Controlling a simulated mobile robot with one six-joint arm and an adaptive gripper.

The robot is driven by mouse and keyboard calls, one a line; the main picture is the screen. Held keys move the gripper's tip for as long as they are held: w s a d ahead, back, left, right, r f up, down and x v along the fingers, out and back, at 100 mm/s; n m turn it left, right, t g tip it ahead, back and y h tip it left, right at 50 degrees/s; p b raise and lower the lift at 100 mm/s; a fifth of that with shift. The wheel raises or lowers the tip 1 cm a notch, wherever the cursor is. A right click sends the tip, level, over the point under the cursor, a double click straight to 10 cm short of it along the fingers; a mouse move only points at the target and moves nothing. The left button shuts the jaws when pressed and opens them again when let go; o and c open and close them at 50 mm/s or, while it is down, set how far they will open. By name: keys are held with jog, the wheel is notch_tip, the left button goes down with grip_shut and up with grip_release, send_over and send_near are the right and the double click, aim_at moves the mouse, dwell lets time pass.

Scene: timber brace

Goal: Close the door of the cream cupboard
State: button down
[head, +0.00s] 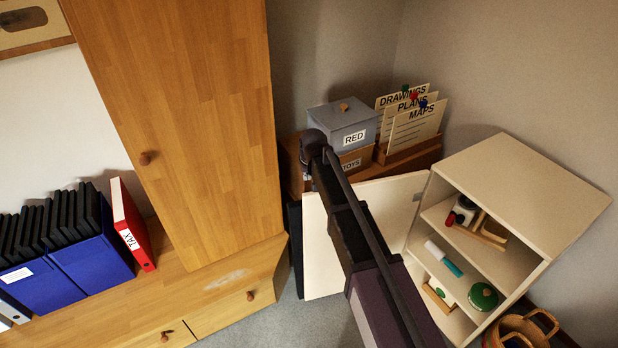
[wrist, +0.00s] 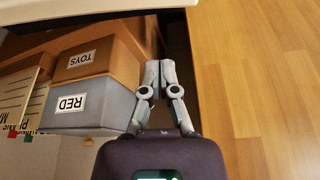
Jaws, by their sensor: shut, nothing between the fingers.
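The cream cupboard (head: 535,185) stands at the right with its front open and its shelves showing. Its cream door (head: 325,245) is swung wide open to the left, and my arm crosses in front of it. In the wrist view, a pale edge along the top (wrist: 60,14) looks like part of this door. My gripper (wrist: 157,64) is shut and empty, with its fingertips together. It is beside the wooden cabinet and the labelled boxes. I cannot tell whether it touches the door. In the head view my arm hides the fingers.
A tall wooden cabinet (head: 185,120) stands left of my arm. Behind are a grey RED box (head: 343,125), a TOYS box (head: 355,160) and a card rack (head: 410,150). Items sit on the cupboard shelves. A basket (head: 520,328) is at lower right.

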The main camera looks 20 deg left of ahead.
jog(key=shift+s+d+f+b, duration=0.25)
jog(key=shift+s+f+b, duration=0.15)
jog(key=shift+f+b, duration=0.15)
jog(key=shift+s+d+f+b, duration=0.3)
jog(key=shift+s+f+b, duration=0.1)
jog(key=shift+f, duration=0.2)
jog(key=shift+s+d+f+b, duration=0.25)
jog(key=shift+s+f+b, duration=0.1)
jog(key=shift+f+b, duration=0.2)
jog(key=shift+d, duration=0.15)
jog(key=shift+s, duration=0.15)
